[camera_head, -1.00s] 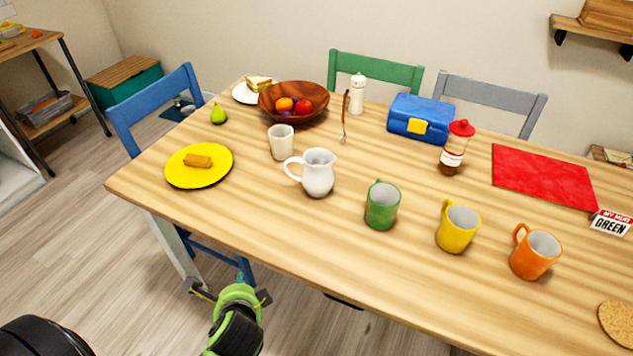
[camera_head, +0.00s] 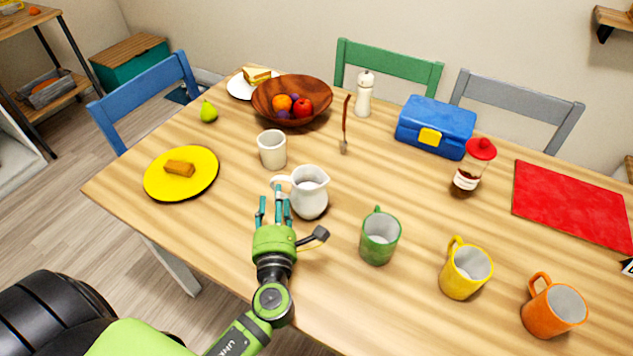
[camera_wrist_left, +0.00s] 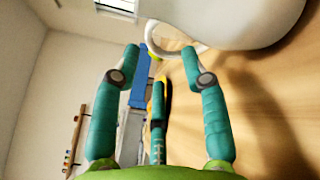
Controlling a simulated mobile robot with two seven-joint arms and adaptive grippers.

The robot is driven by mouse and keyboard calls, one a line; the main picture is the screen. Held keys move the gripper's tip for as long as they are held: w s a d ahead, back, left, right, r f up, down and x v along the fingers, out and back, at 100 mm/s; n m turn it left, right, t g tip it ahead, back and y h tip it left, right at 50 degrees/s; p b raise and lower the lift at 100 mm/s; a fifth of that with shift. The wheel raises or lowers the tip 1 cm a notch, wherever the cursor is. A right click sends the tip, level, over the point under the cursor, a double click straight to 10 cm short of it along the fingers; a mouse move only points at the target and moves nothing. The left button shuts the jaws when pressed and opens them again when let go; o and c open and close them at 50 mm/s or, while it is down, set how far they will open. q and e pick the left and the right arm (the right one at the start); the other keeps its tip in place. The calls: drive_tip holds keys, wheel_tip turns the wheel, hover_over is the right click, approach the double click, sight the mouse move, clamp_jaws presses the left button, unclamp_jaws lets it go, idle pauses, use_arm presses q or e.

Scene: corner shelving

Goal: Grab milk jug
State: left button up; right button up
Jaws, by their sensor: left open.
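The white milk jug (camera_head: 311,196) stands upright on the wooden table, its handle toward the left and its spout toward the right. My left gripper (camera_head: 276,207) is open, just in front of the jug's handle side, with its teal fingers pointing away over the table. In the left wrist view the fingers (camera_wrist_left: 160,80) are spread and empty, and the jug (camera_wrist_left: 235,22) fills the top right with its handle loop just beyond the fingertips. I cannot tell whether a finger touches the handle. My right gripper is not in view.
A cream cup (camera_head: 272,150) stands just behind the jug. A green mug (camera_head: 380,238) stands to its right, then a yellow mug (camera_head: 465,270) and an orange mug (camera_head: 555,310). A yellow plate (camera_head: 205,180) lies left. The table's front left edge is clear.

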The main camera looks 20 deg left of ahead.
sight(273, 180)
use_arm(q)
drive_tip(key=w+a, duration=0.1)
drive_tip(key=w+a+r+p, duration=0.1)
drive_tip(key=shift+w+a+r, duration=0.1)
drive_tip(key=shift+w+r, duration=0.1)
drive_tip(key=shift+w, duration=0.2)
drive_tip(key=shift+x, duration=1.15)
drive_tip(key=shift+w+a+f, duration=0.1)
drive_tip(key=shift+w+f, duration=0.1)
clamp_jaws()
drive_tip(key=shift+r, duration=0.15)
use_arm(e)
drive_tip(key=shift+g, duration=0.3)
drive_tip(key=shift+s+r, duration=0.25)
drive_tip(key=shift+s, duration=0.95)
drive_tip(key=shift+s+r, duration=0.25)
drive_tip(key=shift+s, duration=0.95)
